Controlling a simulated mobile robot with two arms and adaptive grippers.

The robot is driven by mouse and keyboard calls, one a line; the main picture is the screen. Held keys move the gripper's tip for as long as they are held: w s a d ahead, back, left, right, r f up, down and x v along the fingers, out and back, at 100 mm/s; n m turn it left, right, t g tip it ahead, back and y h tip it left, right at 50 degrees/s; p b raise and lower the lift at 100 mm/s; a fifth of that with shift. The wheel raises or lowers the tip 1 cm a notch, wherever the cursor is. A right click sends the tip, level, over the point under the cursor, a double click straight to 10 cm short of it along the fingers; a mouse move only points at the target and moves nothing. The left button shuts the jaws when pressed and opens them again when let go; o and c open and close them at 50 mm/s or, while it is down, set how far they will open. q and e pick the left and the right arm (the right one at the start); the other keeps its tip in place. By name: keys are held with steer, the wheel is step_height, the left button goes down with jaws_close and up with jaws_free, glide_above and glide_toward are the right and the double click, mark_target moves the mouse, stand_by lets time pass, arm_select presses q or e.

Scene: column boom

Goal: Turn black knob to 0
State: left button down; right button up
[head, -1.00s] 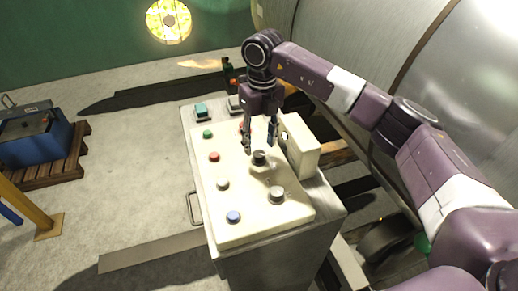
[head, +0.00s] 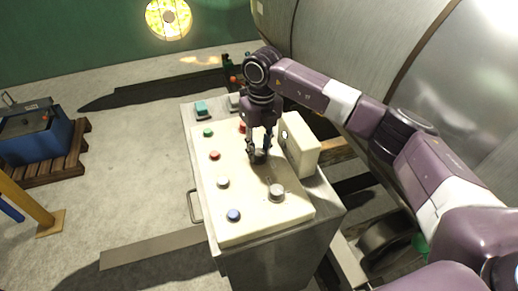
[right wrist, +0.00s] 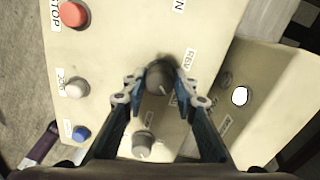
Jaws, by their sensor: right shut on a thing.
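The black knob (head: 259,156) sits on the cream control panel (head: 240,205), partly hidden by my right gripper. My right gripper (head: 259,154) points down with its two fingers on either side of the knob, shut on it. In the right wrist view the dark knob (right wrist: 160,77) shows between the fingertips, with a pale mark line on its top; a label reading REV stands beside it. I cannot make out a 0 label. My left gripper is not in view.
A grey knob (head: 277,192) is on the panel in front. Green, red, white and blue buttons (head: 233,215) line the panel's left side. A cream box (head: 301,150) rises close to the right of the gripper. A large metal tank (head: 370,45) stands behind.

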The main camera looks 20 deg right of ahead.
mark_target(259, 150)
steer(key=shift+f+n+b, duration=0.1)
steer(key=shift+n+b, duration=0.8)
steer(key=shift+b, duration=0.05)
steer(key=n+b, duration=0.1)
steer(key=n, duration=0.1)
steer(key=shift+w+n+b, duration=0.1)
steer(key=shift+n+b, duration=0.2)
steer(key=shift+b, duration=0.05)
steer(key=shift+r+n+b, duration=0.2)
steer(key=shift+n+b, duration=0.85)
steer(key=shift+n, duration=1.05)
steer(key=o, duration=1.2)
steer(key=shift+c, duration=0.2)
step_height(259, 150, up, 12)
